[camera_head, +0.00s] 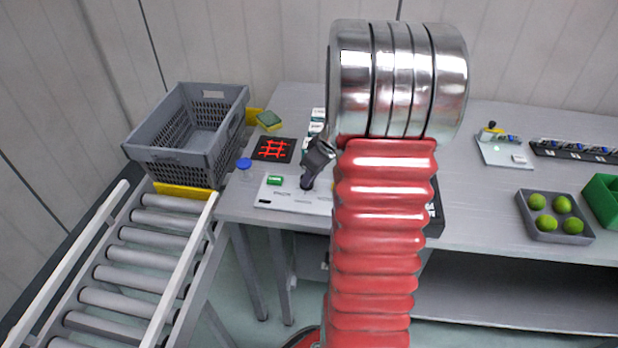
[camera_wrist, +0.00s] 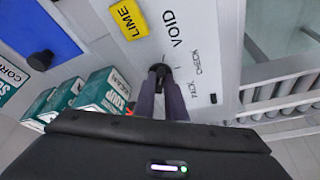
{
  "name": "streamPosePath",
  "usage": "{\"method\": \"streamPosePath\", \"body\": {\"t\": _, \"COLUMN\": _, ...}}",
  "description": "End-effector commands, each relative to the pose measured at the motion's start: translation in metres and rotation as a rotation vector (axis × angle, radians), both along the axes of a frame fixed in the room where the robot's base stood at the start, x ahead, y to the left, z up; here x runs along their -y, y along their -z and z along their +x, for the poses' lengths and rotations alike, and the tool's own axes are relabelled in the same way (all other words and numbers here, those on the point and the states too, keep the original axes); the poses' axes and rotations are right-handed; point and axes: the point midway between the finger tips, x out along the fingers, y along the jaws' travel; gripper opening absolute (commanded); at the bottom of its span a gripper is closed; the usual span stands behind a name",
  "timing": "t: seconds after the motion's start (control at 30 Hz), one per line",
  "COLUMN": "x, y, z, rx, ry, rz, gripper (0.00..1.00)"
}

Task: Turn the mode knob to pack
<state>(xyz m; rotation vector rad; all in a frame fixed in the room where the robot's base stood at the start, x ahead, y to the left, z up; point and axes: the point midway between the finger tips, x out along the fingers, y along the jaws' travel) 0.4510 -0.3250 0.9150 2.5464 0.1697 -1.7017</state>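A pale control panel (camera_head: 292,203) lies near the left front edge of the grey table, partly hidden by my arm. In the wrist view the panel (camera_wrist: 150,50) carries the words VOID, PACK and CHECK around a small black mode knob (camera_wrist: 159,69). Which word the knob points at cannot be made out. My gripper (camera_head: 307,184) reaches down to the panel. Its two dark fingers (camera_wrist: 161,80) come up to the knob, one on each side, with a narrow gap between them. Whether they press on it I cannot tell.
Soup boxes (camera_wrist: 103,90) stand close by. A blue-capped jar (camera_head: 244,165), a black pad with a red grid (camera_head: 273,149) and a grey crate (camera_head: 180,155) are to the left. A tray (camera_head: 580,240) of green fruit is right.

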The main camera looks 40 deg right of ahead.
Motion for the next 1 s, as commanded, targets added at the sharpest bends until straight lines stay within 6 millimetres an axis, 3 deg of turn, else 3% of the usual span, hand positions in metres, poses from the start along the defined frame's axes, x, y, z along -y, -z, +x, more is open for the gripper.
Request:
{"method": "streamPosePath", "body": {"t": 0.13, "x": -0.0001, "y": -0.0001, "z": -0.0001, "rx": 0.0, "ry": 0.0, "rz": 0.0, "gripper": 0.0}}
{"method": "streamPosePath", "body": {"t": 0.27, "x": 0.0, "y": -0.0001, "z": -0.0002, "rx": 0.0, "ry": 0.0, "rz": 0.0, "gripper": 0.0}}
{"method": "streamPosePath", "body": {"t": 0.3, "x": -0.0079, "y": -0.0003, "z": -0.0003, "rx": 0.0, "ry": -0.003, "rz": 0.001, "gripper": 0.0}}
{"method": "streamPosePath", "body": {"t": 0.57, "x": -0.0023, "y": 0.0001, "z": -0.0004, "rx": -0.002, "ry": 0.013, "rz": 0.004, "gripper": 0.0}}
{"method": "streamPosePath", "body": {"t": 1.0, "x": -0.0042, "y": 0.0, "z": -0.0006, "rx": -0.001, "ry": 0.176, "rz": 0.003, "gripper": 0.0}}
